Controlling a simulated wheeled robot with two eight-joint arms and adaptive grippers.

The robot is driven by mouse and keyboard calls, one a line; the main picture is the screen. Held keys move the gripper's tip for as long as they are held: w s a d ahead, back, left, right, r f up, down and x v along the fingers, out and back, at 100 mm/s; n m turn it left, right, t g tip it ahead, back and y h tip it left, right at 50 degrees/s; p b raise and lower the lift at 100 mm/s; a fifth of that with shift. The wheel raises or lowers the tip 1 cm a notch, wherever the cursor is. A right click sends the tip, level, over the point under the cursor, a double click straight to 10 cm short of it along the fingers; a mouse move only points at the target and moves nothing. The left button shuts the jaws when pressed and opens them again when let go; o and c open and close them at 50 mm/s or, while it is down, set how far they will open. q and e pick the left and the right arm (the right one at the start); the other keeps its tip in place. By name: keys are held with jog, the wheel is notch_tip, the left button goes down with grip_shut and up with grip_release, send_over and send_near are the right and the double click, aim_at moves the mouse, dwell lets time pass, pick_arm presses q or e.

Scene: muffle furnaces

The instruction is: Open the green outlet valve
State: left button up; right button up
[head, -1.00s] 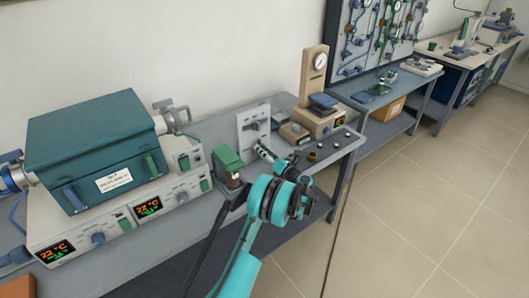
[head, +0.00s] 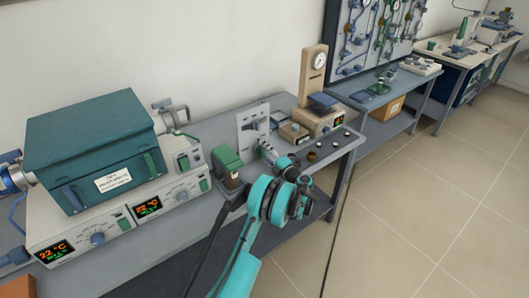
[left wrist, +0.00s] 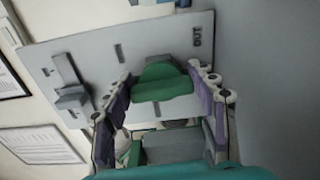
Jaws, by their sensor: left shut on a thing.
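The green outlet valve handle (left wrist: 160,82) shows in the left wrist view, on a pale upright panel (left wrist: 95,55) marked OUT. My left gripper (left wrist: 161,77) has one finger on each side of the handle and is shut on it. In the head view the panel (head: 243,122) stands on the bench behind my left gripper (head: 267,152). The green handle cannot be made out there. My right gripper is not in view.
A green-topped block (head: 227,160) stands close to the left of my gripper. A teal furnace (head: 90,140) on a control unit fills the bench's left side. A gauge stand (head: 313,75) and several small round parts are to the right. Floor at the right is clear.

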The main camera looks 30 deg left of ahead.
pick_arm(q)
jog(key=shift+m, duration=0.5)
jog(key=o, duration=1.2)
jog(key=shift+c, duration=0.2)
jog(key=shift+d, duration=0.15)
jog(key=v, duration=1.1)
jog(key=shift+s+d+f, duration=0.1)
jog(key=shift+s+d, duration=0.1)
jog(key=shift+d, duration=0.1)
